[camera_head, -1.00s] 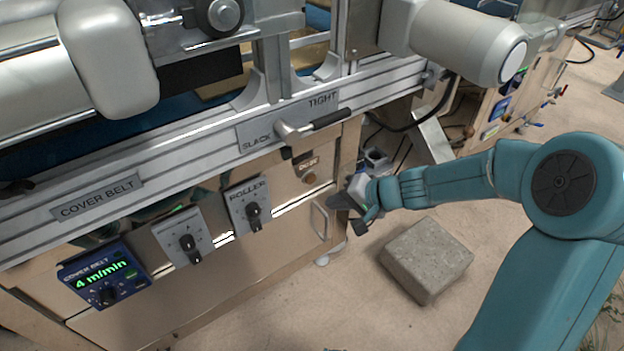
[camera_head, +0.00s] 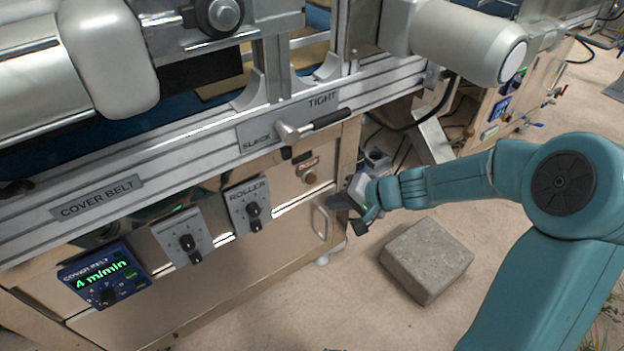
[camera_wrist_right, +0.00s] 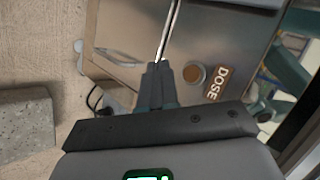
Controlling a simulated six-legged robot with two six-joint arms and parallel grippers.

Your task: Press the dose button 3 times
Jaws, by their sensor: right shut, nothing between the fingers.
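The dose button (camera_head: 310,178) is a small round brownish button on the beige cabinet panel, below the slack/tight lever. In the right wrist view the dose button (camera_wrist_right: 194,73) sits beside a brown DOSE label (camera_wrist_right: 217,82), just right of the fingertips. My right gripper (camera_head: 335,202) is shut and empty, close to the panel, below and to the right of the button in the head view. Its fingers also show in the right wrist view (camera_wrist_right: 157,72), apart from the button as far as I can tell. My left gripper is not in view.
A metal handle (camera_head: 320,221) is on the panel near my right fingertips. The slack/tight lever (camera_head: 313,126) juts out above the button. Roller (camera_head: 253,210) and cover belt (camera_head: 103,275) controls sit to the left. A concrete block (camera_head: 427,258) lies on the floor below my right arm.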

